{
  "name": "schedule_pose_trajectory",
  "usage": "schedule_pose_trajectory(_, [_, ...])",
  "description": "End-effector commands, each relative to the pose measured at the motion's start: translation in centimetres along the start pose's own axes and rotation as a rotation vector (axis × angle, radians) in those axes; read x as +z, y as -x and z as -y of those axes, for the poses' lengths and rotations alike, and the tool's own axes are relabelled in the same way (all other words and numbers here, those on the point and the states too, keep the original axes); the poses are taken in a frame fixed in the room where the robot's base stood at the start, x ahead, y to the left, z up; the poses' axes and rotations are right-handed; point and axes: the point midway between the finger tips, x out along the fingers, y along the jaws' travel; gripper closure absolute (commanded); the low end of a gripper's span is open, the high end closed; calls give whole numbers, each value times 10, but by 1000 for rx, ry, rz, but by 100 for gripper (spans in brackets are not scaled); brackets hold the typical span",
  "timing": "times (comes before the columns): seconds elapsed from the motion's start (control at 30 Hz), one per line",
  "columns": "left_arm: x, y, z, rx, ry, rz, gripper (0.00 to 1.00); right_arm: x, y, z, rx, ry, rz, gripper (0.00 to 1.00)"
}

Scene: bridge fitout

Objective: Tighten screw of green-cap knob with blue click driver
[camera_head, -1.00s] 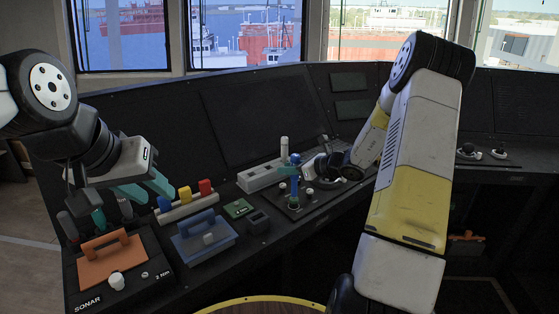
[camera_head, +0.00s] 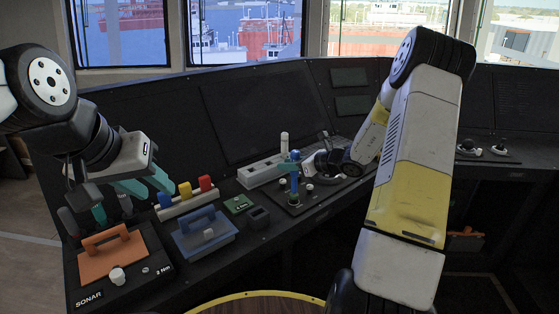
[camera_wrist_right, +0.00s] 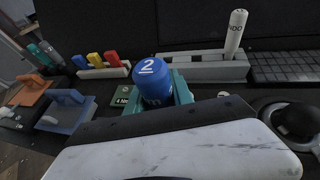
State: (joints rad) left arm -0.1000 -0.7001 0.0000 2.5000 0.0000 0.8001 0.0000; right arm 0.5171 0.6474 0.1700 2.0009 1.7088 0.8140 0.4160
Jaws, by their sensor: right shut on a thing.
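The blue click driver (camera_wrist_right: 153,84) stands about upright in my right gripper, its blue cap marked 2 in the right wrist view. It also shows in the head view as a blue shaft (camera_head: 294,184) over a small black panel (camera_head: 307,196) with knobs. My right gripper (camera_head: 290,167) is shut on it with teal fingers. The driver's tip and any green-cap knob beneath it are hidden or too small to tell, so I cannot tell whether they touch. My left gripper (camera_head: 146,184) is empty, its teal fingers apart, above the left end of the console.
An orange tray (camera_head: 107,260) with a handle and a blue tray (camera_head: 203,239) lie on the console at left. Behind stands a rack (camera_head: 188,204) with blue, yellow and red blocks. A grey holder (camera_head: 262,173) carries a white cylinder (camera_head: 284,143). A green plate (camera_head: 238,204) lies left of the panel.

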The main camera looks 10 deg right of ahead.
Motion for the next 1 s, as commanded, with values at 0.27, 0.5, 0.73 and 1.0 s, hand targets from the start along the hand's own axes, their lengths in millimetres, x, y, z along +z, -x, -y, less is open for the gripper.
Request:
schedule_pose_trajectory(0.27, [0,0,0,0,0,0,64,-2,-1,0,0,0,1,100])
schedule_pose_trajectory(0.5, [0,0,0,0,0,0,64,-4,-2,0,0,0,1,100])
schedule_pose_trajectory(0.73, [0,0,0,0,0,0,64,-6,-2,0,0,0,0,100])
schedule_pose_trajectory(1.0, [0,0,0,0,0,0,64,-7,-2,0,0,-1,-2,100])
